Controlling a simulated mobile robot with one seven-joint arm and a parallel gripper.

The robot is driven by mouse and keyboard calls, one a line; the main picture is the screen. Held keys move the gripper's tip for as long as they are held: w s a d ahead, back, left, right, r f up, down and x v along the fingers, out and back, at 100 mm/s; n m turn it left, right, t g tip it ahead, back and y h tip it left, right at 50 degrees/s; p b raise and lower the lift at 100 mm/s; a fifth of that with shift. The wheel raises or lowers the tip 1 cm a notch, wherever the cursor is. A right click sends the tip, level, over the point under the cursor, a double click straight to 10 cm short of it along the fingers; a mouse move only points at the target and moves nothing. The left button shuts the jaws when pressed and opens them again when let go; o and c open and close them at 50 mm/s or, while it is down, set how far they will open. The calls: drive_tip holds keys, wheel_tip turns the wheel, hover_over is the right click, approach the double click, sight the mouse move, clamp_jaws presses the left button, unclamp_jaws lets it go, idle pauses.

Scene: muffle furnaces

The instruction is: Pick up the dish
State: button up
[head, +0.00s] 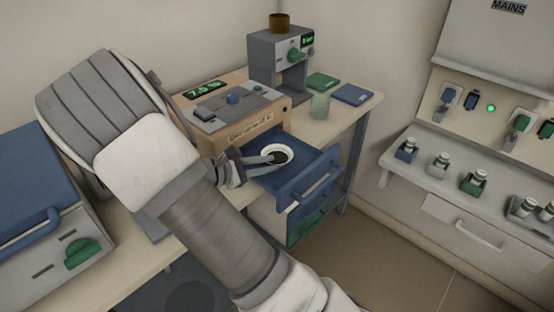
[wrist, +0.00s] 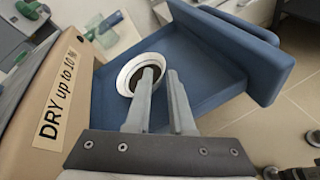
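The dish is a small round white bowl with dark contents (head: 276,154). My gripper (head: 262,161) is at the dish. In the wrist view, my gripper (wrist: 160,75) has one finger over the inside of the dish and the other just outside its right rim. A gap shows between the fingers, with part of the rim in it. The fingers hide part of the dish.
The beige unit (head: 235,107) with a green display stands behind the drawer. A grey machine (head: 278,62), a greenish glass (head: 320,106) and green and blue pads are farther back. The drawer's front panel (wrist: 235,35) rises beside my gripper. A wall shelf (head: 460,187) is at right.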

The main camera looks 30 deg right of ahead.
sight(277, 157)
drive_tip(key=b+x, duration=0.1)
drive_tip(key=x, duration=0.3)
drive_tip(key=shift+s+d+f, duration=0.1)
drive_tip(key=shift+d+f, duration=0.05)
drive_tip(key=shift+d, duration=0.1)
clamp_jaws()
